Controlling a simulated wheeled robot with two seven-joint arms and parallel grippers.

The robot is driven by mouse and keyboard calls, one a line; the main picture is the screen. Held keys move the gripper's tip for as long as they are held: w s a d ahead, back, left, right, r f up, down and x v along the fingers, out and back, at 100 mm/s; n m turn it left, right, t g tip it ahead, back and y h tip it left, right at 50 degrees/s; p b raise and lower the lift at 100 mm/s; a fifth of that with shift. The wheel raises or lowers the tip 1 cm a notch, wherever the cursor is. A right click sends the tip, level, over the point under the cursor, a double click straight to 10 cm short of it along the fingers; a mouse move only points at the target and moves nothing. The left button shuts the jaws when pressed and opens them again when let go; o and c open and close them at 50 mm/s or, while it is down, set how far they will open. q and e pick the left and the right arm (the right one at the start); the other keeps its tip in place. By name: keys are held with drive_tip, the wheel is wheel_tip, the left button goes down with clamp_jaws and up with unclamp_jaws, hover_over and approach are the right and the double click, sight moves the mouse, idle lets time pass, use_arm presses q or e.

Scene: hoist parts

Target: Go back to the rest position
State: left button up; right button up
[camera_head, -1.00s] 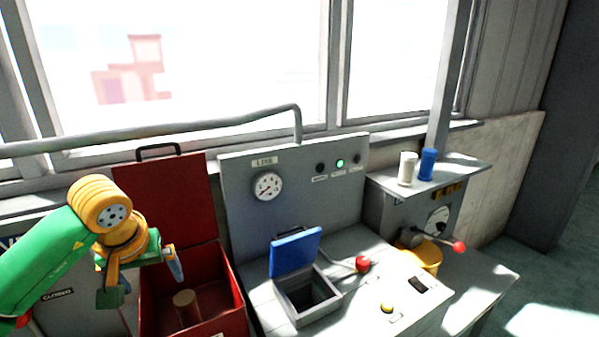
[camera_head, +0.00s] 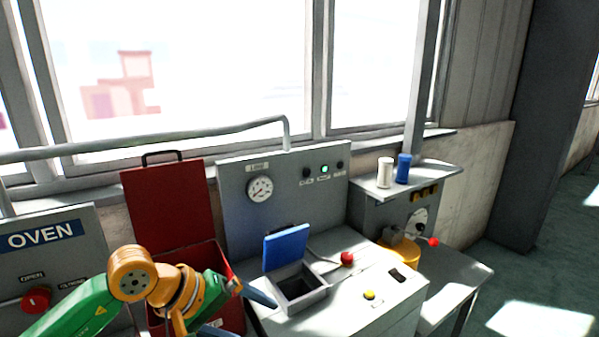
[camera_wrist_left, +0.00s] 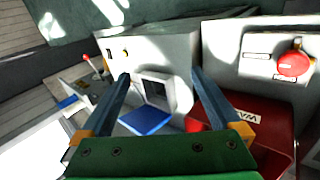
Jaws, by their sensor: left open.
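My left arm comes in from the lower left in the head view. Its gripper (camera_head: 242,312) is in front of the red box (camera_head: 228,268) and hides much of its inside. In the left wrist view the two dark fingers of the gripper (camera_wrist_left: 160,76) stand wide apart with nothing between them. Beyond them are the grey hatch with its raised blue lid (camera_wrist_left: 147,121) and the red box (camera_wrist_left: 262,147). My right gripper is not in view.
A grey panel with a gauge (camera_head: 260,188) stands behind the hatch and its blue lid (camera_head: 286,247). A red button (camera_head: 347,258) and yellow button (camera_head: 369,295) sit on the console. White (camera_head: 385,172) and blue (camera_head: 403,168) cylinders stand on a shelf. The OVEN panel (camera_head: 85,225) is at left.

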use_arm(q)
drive_tip(key=s+d+r+n+t+h, duration=0.1)
drive_tip(key=s+d+r+n+h, duration=0.4)
drive_tip(key=d+r+n+h, duration=0.65)
drive_tip(key=w+a+f+n+t+y, duration=0.1)
drive_tip(key=w+a+n+t+y, duration=0.25)
drive_tip(key=n+t, duration=0.75)
drive_tip(key=w+a+n+t+y, duration=0.2)
drive_tip(key=a+n+t+y, duration=0.3)
drive_tip(key=n, duration=1.1)
drive_tip(key=a+f+n+g+y, duration=0.3)
drive_tip(key=a+f+n+y, duration=0.2)
drive_tip(key=f+n, duration=0.25)
drive_tip(key=a+f+n+g+y, duration=0.2)
drive_tip(key=a+f+n+y, duration=0.3)
drive_tip(key=f+n, duration=0.25)
drive_tip(key=s+f+n+g, duration=1.25)
drive_tip(key=s+f, duration=0.55)
drive_tip(key=s, duration=0.5)
wheel_tip(320, 180, down, 17)
drive_tip(key=s+m+g, duration=0.1)
drive_tip(key=s+g, duration=0.1)
drive_tip(key=s+a+f, duration=0.2)
drive_tip(key=s+f, duration=0.8)
drive_tip(key=s, duration=0.1)
drive_tip(key=shift+s+a+m+g, duration=0.2)
drive_tip(key=shift+a+m+g, duration=0.1)
drive_tip(key=shift+a+g, duration=0.1)
